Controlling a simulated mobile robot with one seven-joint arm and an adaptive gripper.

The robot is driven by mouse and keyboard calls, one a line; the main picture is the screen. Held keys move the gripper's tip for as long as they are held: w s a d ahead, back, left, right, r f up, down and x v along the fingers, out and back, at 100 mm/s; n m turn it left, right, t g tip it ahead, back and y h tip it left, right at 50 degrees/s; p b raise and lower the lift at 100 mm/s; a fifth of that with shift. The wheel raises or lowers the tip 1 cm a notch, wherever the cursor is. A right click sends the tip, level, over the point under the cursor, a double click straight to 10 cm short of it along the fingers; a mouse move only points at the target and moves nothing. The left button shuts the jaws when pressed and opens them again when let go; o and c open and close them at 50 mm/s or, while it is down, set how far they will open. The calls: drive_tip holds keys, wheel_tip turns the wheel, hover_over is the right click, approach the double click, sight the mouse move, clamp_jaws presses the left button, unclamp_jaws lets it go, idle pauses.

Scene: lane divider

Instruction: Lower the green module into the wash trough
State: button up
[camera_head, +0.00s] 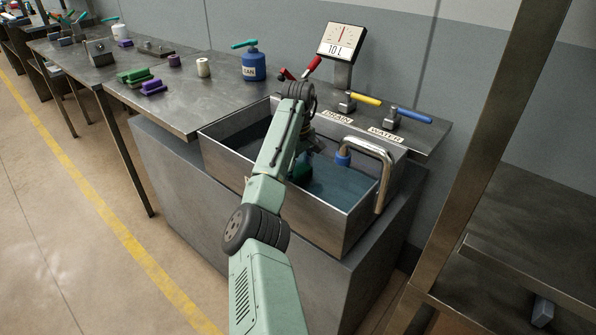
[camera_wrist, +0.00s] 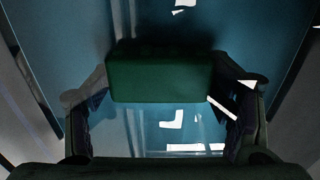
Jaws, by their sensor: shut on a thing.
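The green module (camera_wrist: 160,78) is a dark green block. It sits between the two fingers of my gripper (camera_wrist: 163,92), which is shut on it. In the head view the green module (camera_head: 301,173) shows partly, low inside the wash trough (camera_head: 273,199), behind my arm. The trough is a metal basin with blue water (camera_head: 338,184) in it. My gripper (camera_head: 303,156) points down into the trough and is mostly hidden by my arm. I cannot tell whether the module touches the water.
A curved metal spout (camera_head: 378,158) arches over the trough's right side. Behind it are a yellow lever (camera_head: 366,99), a blue lever (camera_head: 414,116) and a dial reading 10 L (camera_head: 341,42). A blue can (camera_head: 253,66) and several green and purple pieces stand on the bench (camera_head: 190,105).

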drive_tip(key=o, duration=1.3)
drive_tip(key=shift+r, duration=0.1)
